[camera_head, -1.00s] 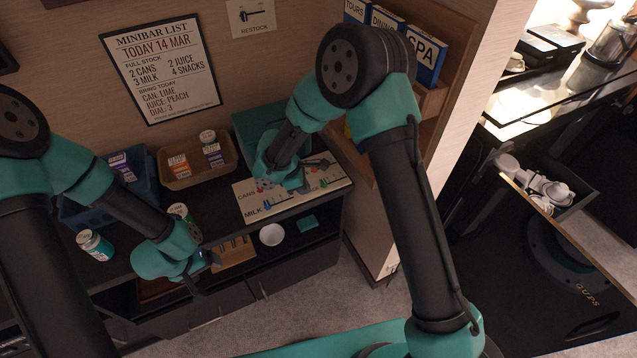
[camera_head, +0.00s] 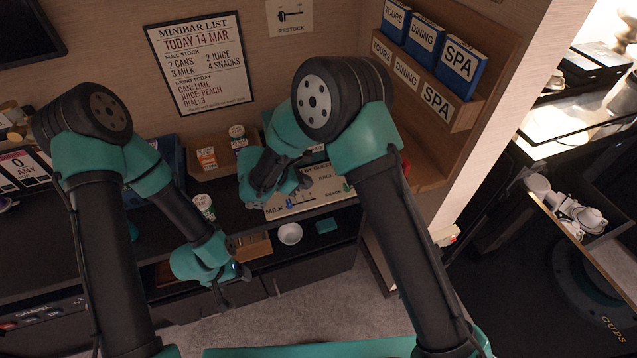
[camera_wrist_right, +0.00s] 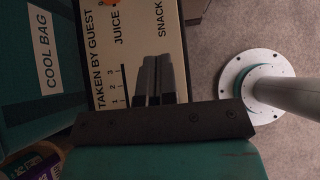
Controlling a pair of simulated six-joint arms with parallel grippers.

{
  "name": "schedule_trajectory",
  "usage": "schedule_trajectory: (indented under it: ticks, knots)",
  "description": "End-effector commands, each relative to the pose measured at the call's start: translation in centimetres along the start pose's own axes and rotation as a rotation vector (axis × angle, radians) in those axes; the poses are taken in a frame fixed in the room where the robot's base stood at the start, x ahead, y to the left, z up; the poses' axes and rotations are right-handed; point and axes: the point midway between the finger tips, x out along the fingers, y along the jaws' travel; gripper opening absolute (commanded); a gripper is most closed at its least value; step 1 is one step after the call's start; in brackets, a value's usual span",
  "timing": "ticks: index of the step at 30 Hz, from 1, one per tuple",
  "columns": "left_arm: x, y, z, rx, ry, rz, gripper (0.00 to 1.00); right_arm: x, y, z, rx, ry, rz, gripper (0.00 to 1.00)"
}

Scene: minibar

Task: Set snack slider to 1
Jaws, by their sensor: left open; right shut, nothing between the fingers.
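The cream slider panel (camera_head: 310,190) lies on the dark counter, partly behind my right arm. In the right wrist view the panel (camera_wrist_right: 130,50) shows "TAKEN BY GUEST", "JUICE", "SNACK" and a 1-2-3 scale. My right gripper (camera_wrist_right: 157,78) is shut and empty, over the panel near the SNACK lettering. The snack slider's knob and setting cannot be made out; the fingers cover part of the scales. My left gripper (camera_head: 240,275) is open, low in front of the counter.
A teal cool bag (camera_wrist_right: 40,70) stands beside the panel. A brown tray (camera_head: 190,160) with small cartons is at the back of the counter. A can (camera_head: 204,206) stands near my left forearm. A white bowl (camera_head: 290,233) sits on the shelf below.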

Motion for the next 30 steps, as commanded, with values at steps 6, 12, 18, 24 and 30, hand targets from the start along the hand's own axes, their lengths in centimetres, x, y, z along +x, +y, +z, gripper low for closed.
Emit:
schedule_trajectory:
  ticks: [6,12,18,24,30]
  knots:
    - [0.0,0.0,0.0,0.000,0.000,0.000,0.81,3.0,-0.1,0.0,-0.001,0.001,-0.004,0.00]
    - [0.0,0.0,0.0,0.000,0.000,0.000,0.81,6.4,-0.1,0.0,-0.001,0.001,-0.004,0.00]
    - [0.0,0.0,0.0,0.000,0.000,0.000,0.81,9.8,-0.1,0.1,0.000,0.002,-0.004,0.00]
    - [0.0,0.0,0.0,0.000,0.000,0.000,0.81,11.6,-0.1,2.1,0.002,0.001,-0.002,0.00]
    - [0.0,0.0,0.0,0.000,0.000,0.000,0.81,12.2,-0.1,2.7,0.001,0.001,-0.001,0.00]
